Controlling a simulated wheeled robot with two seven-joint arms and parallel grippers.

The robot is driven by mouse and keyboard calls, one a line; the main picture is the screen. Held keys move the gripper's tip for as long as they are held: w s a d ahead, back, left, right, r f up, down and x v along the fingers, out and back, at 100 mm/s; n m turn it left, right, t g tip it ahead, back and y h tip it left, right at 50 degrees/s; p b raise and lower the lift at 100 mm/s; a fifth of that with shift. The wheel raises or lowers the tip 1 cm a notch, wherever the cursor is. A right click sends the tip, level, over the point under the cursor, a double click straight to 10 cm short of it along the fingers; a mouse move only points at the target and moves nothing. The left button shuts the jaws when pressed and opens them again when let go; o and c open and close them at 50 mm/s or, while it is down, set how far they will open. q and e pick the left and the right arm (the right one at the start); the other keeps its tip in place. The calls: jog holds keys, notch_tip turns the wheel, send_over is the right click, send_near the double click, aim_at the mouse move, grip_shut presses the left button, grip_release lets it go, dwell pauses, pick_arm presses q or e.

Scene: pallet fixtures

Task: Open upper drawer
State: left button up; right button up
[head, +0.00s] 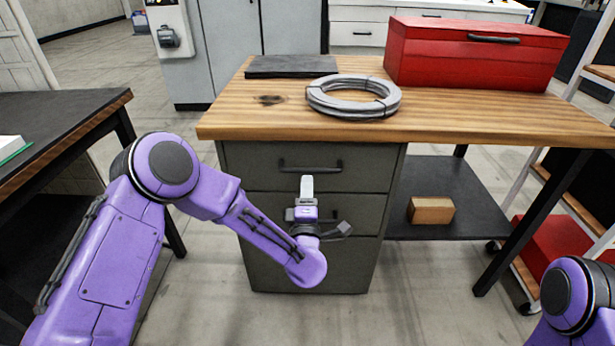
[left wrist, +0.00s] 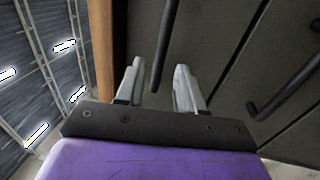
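The upper drawer (head: 350,167) is the top front of a dark grey cabinet under the wooden workbench, and it looks closed. Its dark bar handle (head: 310,165) also shows in the left wrist view (left wrist: 165,45). My left gripper (head: 307,184) is in front of the cabinet, just below that handle in the head view. In the left wrist view the left gripper's fingers (left wrist: 158,78) are apart, with the handle bar appearing between them. I cannot tell whether they touch it. My right gripper is out of view.
The workbench top (head: 240,115) overhangs the drawers and holds a grey cable coil (head: 354,96), a dark slab (head: 292,66) and a red toolbox (head: 475,55). A lower drawer's handle (left wrist: 285,85) is nearby. A dark table (head: 60,115) stands left.

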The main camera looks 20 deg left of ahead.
aim_at(307, 171)
pick_arm(q)
jog(key=x, duration=0.7)
grip_shut()
jog(key=shift+f, duration=0.1)
